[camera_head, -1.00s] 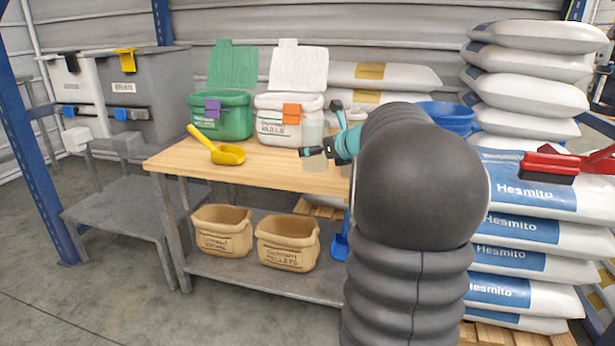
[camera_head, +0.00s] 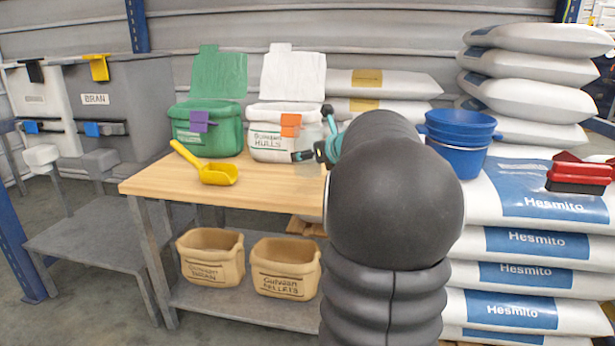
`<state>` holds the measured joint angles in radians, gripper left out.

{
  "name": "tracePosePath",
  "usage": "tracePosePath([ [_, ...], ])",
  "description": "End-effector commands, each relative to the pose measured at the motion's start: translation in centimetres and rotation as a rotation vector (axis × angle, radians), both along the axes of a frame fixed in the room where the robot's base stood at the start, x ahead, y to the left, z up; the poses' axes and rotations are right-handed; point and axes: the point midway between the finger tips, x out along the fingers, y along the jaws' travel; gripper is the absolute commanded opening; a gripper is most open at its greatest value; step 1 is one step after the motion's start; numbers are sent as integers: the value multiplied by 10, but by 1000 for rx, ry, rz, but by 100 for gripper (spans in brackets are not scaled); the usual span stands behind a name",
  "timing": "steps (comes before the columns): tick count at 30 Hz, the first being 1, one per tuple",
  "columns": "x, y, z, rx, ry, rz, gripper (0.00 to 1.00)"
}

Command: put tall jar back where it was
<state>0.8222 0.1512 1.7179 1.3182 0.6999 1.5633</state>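A faint, see-through shape, likely the tall jar (camera_head: 309,168), shows just below the lower finger at the worktop's edge. It is too pale and too small to tell whether the fingers touch it or whether it stands on the worktop. My dark arm hides the area right of the gripper.
The worktop (camera_head: 150,188) bears a yellow scoop (camera_head: 217,174), a green bin (camera_head: 222,138) and the white bin (camera_head: 268,152). Two tan tubs (camera_head: 210,270) sit on the lower shelf. Blue buckets (camera_head: 458,150) and stacked sacks (camera_head: 535,260) stand to the right. The worktop's front left is clear.

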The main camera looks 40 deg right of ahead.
Motion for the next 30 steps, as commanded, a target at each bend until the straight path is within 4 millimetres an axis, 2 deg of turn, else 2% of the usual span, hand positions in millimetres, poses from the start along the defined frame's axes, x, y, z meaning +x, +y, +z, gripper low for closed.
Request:
tracePosePath([
  [5,0,0,-11,0,-1,-1,26],
  [12,1,1,-42,0,0,1,26],
  [24,1,2,-47,-1,-1,3,26],
  [25,1,2,-47,-1,-1,4,78],
  [27,1,2,-46,-1,-1,4,95],
  [28,1,2,-46,-1,-1,4,100],
  [30,1,2,-46,-1,-1,4,100],
])
